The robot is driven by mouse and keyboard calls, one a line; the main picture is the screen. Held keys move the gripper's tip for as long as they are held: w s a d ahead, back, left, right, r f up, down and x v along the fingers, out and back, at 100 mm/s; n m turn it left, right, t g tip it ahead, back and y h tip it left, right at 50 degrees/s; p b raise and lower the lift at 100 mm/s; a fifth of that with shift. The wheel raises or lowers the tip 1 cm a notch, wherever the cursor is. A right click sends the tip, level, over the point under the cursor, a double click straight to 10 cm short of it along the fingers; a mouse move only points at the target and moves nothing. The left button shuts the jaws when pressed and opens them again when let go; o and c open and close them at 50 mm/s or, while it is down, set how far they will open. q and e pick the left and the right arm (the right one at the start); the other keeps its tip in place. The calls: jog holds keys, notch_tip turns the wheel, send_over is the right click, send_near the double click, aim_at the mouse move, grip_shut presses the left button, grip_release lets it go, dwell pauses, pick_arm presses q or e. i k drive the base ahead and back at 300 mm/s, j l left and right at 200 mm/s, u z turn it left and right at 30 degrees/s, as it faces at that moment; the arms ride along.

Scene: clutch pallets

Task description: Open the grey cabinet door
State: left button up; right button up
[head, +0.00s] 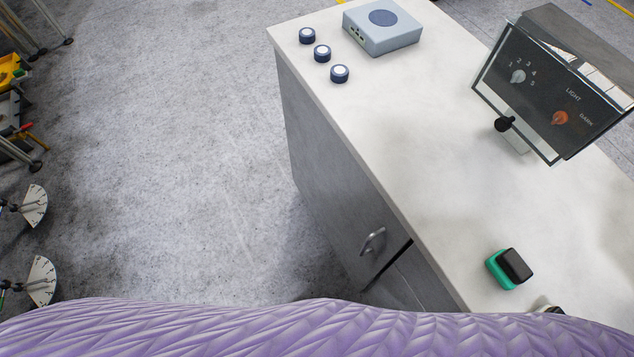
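The grey cabinet (305,145) stands under a white worktop, right of the middle of the head view. Its grey door (345,210) faces left and has a silver handle (373,241) near its lower right edge. A narrow dark gap runs along that edge, beside another grey panel (428,287). I cannot tell whether the door is fully closed or slightly ajar. Neither of my grippers shows in the head view. Nothing is seen touching the handle. A purple quilted surface (300,330) crosses the bottom of the picture and hides the lower cabinet.
The white worktop (430,180) carries several dark round knobs, a grey-blue box (383,27), a tilted dial panel (545,90) and a green and black item (508,268). The grey floor (180,150) left of the cabinet is clear. Racks and tools line the left edge.

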aim_at(365, 232)
jog(key=k+j+z, duration=0.1)
jog(key=j, duration=0.3)
jog(key=k+j, duration=0.3)
jog(key=k+j+z, duration=0.15)
jog(key=j, duration=0.4)
jog(key=i+z, duration=0.05)
